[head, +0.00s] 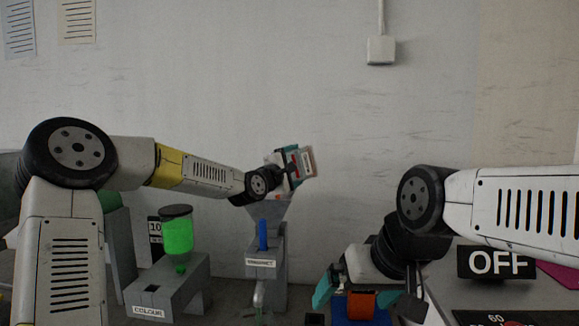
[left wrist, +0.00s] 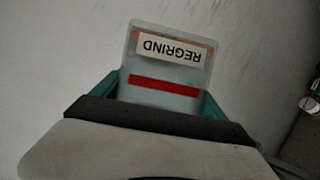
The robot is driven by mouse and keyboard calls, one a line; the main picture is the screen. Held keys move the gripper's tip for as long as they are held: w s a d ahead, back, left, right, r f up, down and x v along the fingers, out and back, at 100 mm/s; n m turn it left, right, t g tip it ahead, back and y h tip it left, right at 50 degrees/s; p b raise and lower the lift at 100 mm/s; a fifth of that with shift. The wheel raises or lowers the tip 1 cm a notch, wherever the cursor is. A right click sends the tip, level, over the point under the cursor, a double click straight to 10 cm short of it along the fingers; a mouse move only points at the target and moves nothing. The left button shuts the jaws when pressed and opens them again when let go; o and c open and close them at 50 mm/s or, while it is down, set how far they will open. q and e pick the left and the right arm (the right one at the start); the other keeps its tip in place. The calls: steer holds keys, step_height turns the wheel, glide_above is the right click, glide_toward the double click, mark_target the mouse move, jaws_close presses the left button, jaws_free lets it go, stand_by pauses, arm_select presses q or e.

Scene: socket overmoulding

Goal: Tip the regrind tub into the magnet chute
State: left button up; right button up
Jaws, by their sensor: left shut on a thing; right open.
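The regrind tub (head: 306,162) is a small pale box with a white label and a red stripe. My left gripper (head: 290,172) is shut on it and holds it tilted above the magnet chute. In the left wrist view the tub (left wrist: 165,75) sits between the teal fingers (left wrist: 160,105), its REGRIND label upside down. The magnet chute (head: 268,212) is a grey funnel on a grey stand with a MAGNET label and a blue upright piece. I cannot tell whether anything is falling from the tub. My right gripper (head: 352,290) is open, low at right of centre.
An orange block (head: 361,304) and a blue piece (head: 340,307) lie by my right gripper. A green-filled jar (head: 177,232) stands on the grey COLOUR stand (head: 165,293) at left. An OFF sign (head: 497,262) is at right. The wall behind is bare around the tub.

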arm_select(q)
steer(key=shift+d, duration=0.1)
stand_by(0.3)
steer(key=shift+s+d+f+m+g, duration=0.1)
steer(key=shift+d+f+m+g, duration=0.2)
steer(key=shift+m, duration=0.3)
steer(key=shift+s+d+f+m+g, duration=0.1)
steer(key=shift+d+f+m+g, duration=0.1)
steer(key=shift+f+m, duration=0.45)
steer(key=shift+m, duration=0.25)
steer(key=f+m, duration=0.1)
steer(key=d+m+g+y, duration=0.1)
steer(key=shift+s+f+m, duration=0.15)
steer(key=shift+f+m, duration=0.15)
steer(key=shift+f, duration=0.05)
steer(key=shift+a+f, duration=0.15)
steer(key=shift+f, duration=0.15)
